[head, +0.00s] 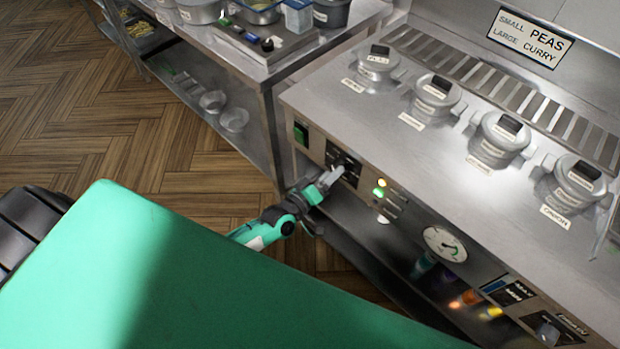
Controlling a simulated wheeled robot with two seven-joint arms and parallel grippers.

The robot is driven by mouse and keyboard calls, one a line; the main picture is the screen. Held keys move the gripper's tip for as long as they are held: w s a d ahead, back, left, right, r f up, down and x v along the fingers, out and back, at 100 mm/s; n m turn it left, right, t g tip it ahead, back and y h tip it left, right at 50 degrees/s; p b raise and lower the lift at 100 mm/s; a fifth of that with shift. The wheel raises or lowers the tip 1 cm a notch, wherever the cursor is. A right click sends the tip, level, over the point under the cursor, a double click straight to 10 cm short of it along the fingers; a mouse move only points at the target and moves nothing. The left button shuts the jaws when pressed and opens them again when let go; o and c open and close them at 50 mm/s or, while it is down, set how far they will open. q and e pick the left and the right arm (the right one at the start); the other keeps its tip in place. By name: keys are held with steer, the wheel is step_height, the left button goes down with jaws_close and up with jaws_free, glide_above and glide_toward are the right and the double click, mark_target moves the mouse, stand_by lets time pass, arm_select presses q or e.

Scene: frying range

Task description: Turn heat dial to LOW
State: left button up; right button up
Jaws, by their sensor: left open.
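The heat dial appears to be the dark knob on a black plate (344,160) on the front panel of the steel range. My left gripper (332,176) is at this plate, with its fingertips just in front of the knob and partly covering it. Its jaws are open. I cannot tell whether the fingers touch the knob, and its setting and markings are too small to read. My left arm's green and grey wrist comes up to it from below. My right gripper is not in view.
Further right are a round gauge (444,244) and another knob (548,333). Lidded pots (499,138) stand on the range top. A steel counter (262,75) adjoins left.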

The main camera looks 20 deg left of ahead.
arm_select(q)
steer(key=b+v, duration=0.1)
steer(key=v, duration=1.1)
steer(key=shift+s+b, duration=0.35)
steer(key=shift+b, duration=0.05)
steer(key=shift+a, duration=0.15)
steer(key=s+a+f+m+g+y, duration=0.1)
steer(key=s+a+f+m+g, duration=0.15)
steer(key=f, duration=0.75)
steer(key=s+a+f+m+g+y, duration=0.15)
steer(key=s+f, duration=0.25)
steer(key=f, duration=0.6)
steer(key=s+a+f+m+g+y, duration=0.1)
steer(key=s+a+f+g, duration=0.15)
steer(key=f, duration=0.75)
steer(key=s+f+m+g, duration=0.1)
steer(key=s+f+g, duration=0.2)
steer(key=s+f, duration=0.2)
steer(key=s+d+f+m+g+y, duration=0.1)
steer(key=s+f, duration=0.5)
steer(key=s, duration=0.6)
steer(key=s+f+m+g+y, duration=0.1)
steer(key=s+f+m+g, duration=0.2)
steer(key=s, duration=0.6)
step_height(320, 180, down, 3)
steer(key=shift+d+r+g, duration=0.1)
steer(key=shift+d+g, duration=0.25)
steer(key=shift+g, duration=0.8)
steer(key=shift+s, duration=0.1)
